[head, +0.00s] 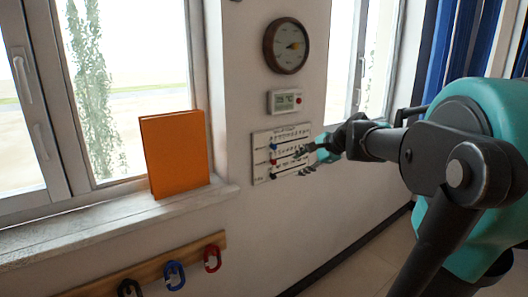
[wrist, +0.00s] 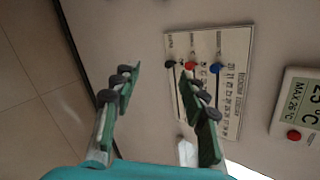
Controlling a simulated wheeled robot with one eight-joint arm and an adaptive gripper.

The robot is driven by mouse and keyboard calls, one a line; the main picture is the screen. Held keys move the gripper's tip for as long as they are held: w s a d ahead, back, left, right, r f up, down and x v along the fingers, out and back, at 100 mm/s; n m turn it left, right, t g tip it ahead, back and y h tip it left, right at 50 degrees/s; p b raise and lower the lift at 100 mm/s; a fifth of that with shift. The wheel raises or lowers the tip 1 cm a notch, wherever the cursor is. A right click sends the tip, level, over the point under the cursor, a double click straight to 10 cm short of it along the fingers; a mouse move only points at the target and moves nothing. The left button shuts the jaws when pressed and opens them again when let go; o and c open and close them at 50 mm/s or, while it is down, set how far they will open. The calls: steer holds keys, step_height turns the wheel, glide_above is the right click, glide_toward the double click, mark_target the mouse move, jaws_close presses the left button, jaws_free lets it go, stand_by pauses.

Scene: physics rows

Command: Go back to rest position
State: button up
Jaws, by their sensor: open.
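My gripper (head: 310,152) is raised in front of the wall at the right end of a white panel (head: 262,138) in the head view. In the wrist view my gripper (wrist: 165,90) has its two green fingers spread apart with nothing between them. The right finger overlaps part of the panel (wrist: 240,42). The panel carries slots with a black knob (wrist: 170,64), a red knob (wrist: 190,65) and a blue knob (wrist: 216,68). Whether a finger touches the panel, I cannot tell.
A thermostat (head: 286,101) and a round dial (head: 286,46) hang above the panel. An orange book (head: 175,152) stands on the windowsill (head: 100,222). Below it, a wooden rail (head: 150,269) holds black, blue and red carabiners. The floor (head: 355,272) at lower right looks clear.

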steer(key=s+d+f+n+g+h, duration=0.1)
steer(key=s+d+f+n+h, duration=0.2)
steer(key=s+f+n, duration=0.4)
steer(key=s+d+f+n+g+h, duration=0.2)
steer(key=s+f+n, duration=0.5)
steer(key=s+f, duration=0.9)
step_height(320, 180, down, 5)
steer(key=shift+d+f+h, duration=0.1)
steer(key=shift+d+h, duration=0.75)
steer(key=shift+h, duration=0.15)
